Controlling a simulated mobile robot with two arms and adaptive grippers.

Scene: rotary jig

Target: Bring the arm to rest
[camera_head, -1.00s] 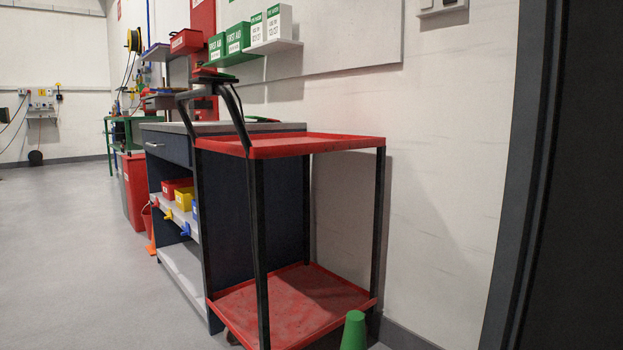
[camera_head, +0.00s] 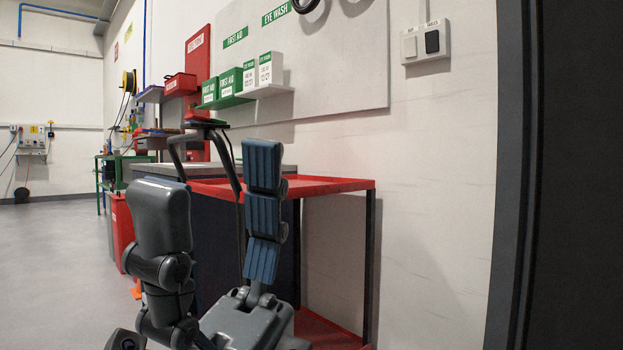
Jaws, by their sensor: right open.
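My right gripper (camera_head: 212,170) stands upright in the lower middle of the head view, fingers pointing up. One finger, at the left, shows its smooth dark grey side. The other, to its right, shows ribbed blue pads. The fingers are spread wide apart and nothing is held between them. The gripper's palm is at the bottom of the picture. It hides much of the red trolley (camera_head: 335,185) and the bench behind it. I cannot tell how far it is from the trolley. My left gripper is not in view.
A dark upright frame or door edge (camera_head: 507,170) fills the right side. Green first aid boxes (camera_head: 231,82) stand on a wall shelf, and a switch panel (camera_head: 426,42) is on the wall. Open grey floor (camera_head: 65,260) lies at the left.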

